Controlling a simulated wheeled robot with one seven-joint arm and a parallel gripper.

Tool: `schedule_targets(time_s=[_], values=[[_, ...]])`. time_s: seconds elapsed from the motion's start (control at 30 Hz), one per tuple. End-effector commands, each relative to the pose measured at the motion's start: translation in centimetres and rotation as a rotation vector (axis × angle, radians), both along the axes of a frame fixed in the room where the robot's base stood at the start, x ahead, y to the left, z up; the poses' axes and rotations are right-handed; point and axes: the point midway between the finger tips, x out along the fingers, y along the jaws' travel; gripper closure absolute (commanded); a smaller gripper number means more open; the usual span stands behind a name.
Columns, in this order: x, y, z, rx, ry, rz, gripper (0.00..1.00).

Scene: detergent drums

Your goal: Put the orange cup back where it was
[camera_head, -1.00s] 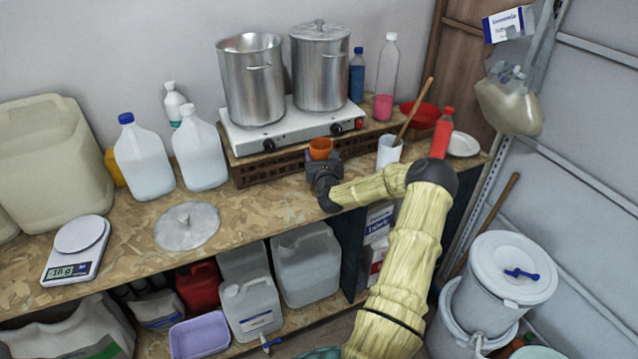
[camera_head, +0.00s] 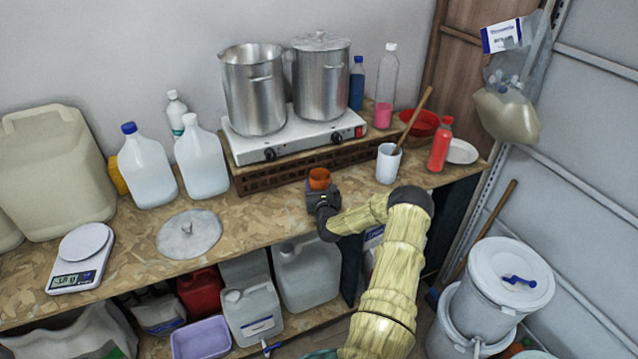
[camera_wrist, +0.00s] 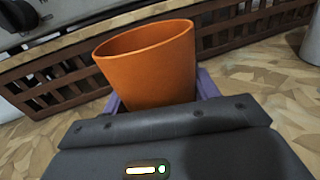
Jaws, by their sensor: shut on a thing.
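The orange cup (camera_head: 319,178) is upright in my gripper (camera_head: 321,190) over the front part of the wooden worktop, before the slatted brown stand. In the wrist view the orange cup (camera_wrist: 150,66) fills the middle, with its open rim up and tilted a little in the picture. My gripper (camera_wrist: 158,100) is shut on it, with purple finger parts showing on both sides of the cup. The cup's base is hidden behind the gripper body, so I cannot tell whether it touches the worktop.
The slatted stand (camera_head: 285,168) carries a white hot plate (camera_head: 290,137) with two steel pots. A white mug (camera_head: 388,163) with a wooden spoon and a red bottle (camera_head: 440,146) stand to the right. A round metal lid (camera_head: 188,235) lies left. Worktop between lid and gripper is bare.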

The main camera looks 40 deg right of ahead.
Motion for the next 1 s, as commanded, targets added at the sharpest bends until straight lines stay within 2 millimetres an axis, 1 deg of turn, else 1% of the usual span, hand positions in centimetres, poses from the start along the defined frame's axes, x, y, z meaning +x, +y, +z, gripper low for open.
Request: schedule_targets(time_s=[0.33,0.37,0.43,0.47,0.73,0.87,0.9,1.0], values=[[0.0,0.0,-0.4,0.0,0.0,0.0,0.64],[0.0,0.0,-0.2,0.0,0.0,0.0,0.35],[0.0,0.0,-0.2,0.0,0.0,0.0,0.21],[0.0,0.0,-0.2,0.0,0.0,0.0,0.19],[0.0,0.0,-0.1,0.0,0.0,0.0,0.19],[0.0,0.0,0.3,0.0,0.0,0.0,0.19],[-0.3,0.1,-0.1,0.0,0.001,0.0,0.19],[-1.1,0.6,-0.2,0.001,0.0,0.001,0.19]])
